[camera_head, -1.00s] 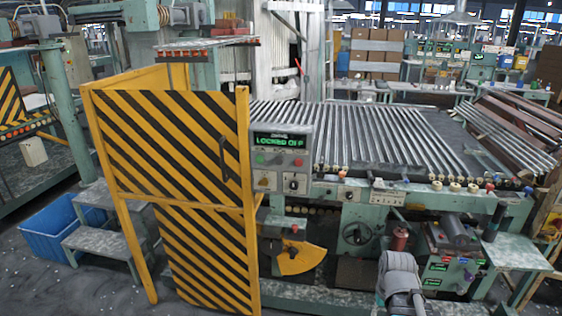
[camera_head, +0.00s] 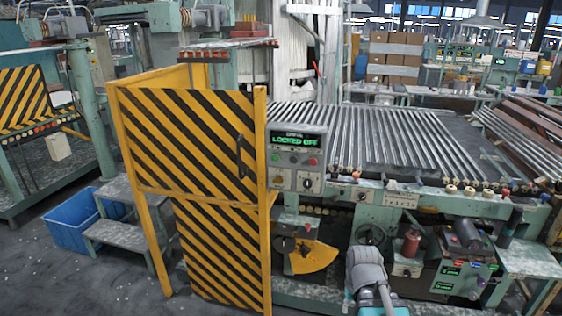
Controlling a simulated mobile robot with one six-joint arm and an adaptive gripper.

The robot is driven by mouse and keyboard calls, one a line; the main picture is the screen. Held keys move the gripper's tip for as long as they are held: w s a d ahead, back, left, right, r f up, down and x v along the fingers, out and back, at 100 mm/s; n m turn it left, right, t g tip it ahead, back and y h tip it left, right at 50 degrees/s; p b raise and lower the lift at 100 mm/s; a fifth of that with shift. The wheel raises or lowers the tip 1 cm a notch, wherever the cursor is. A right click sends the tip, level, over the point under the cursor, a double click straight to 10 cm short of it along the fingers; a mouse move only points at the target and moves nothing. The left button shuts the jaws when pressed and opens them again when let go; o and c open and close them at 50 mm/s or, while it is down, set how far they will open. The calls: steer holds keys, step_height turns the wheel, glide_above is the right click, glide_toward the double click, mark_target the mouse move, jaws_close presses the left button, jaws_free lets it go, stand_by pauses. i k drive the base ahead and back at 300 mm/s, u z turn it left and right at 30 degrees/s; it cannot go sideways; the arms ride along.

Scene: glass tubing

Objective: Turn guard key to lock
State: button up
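A grey-green control panel (camera_head: 297,160) stands just right of the yellow-and-black striped guard gate (camera_head: 205,150). Its green-lit display (camera_head: 296,140) reads "LOCKED OFF", under a smaller line that looks like "DRIVE". Below are small green and red buttons. At the panel's bottom are a small yellowish switch (camera_head: 278,179) and a dark rotary switch (camera_head: 307,182) on a pale plate. Which of them is the guard key, and how it is turned, is too small to tell. The gate appears closed. A grey part of my arm shows at the bottom centre, well below the panel. My gripper cannot be made out.
Glass tubes (camera_head: 370,140) lie in rows on the machine bed behind the panel. A green machine box (camera_head: 460,275) stands at lower right. Steps (camera_head: 125,235) and a blue bin (camera_head: 75,222) are left of the gate. Open floor (camera_head: 90,285) lies at lower left.

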mark_target(279, 180)
steer(key=u, duration=0.25)
steer(key=k, duration=1.35)
steer(key=u, duration=0.4)
steer(key=i, duration=1.7)
steer(key=z, duration=0.5)
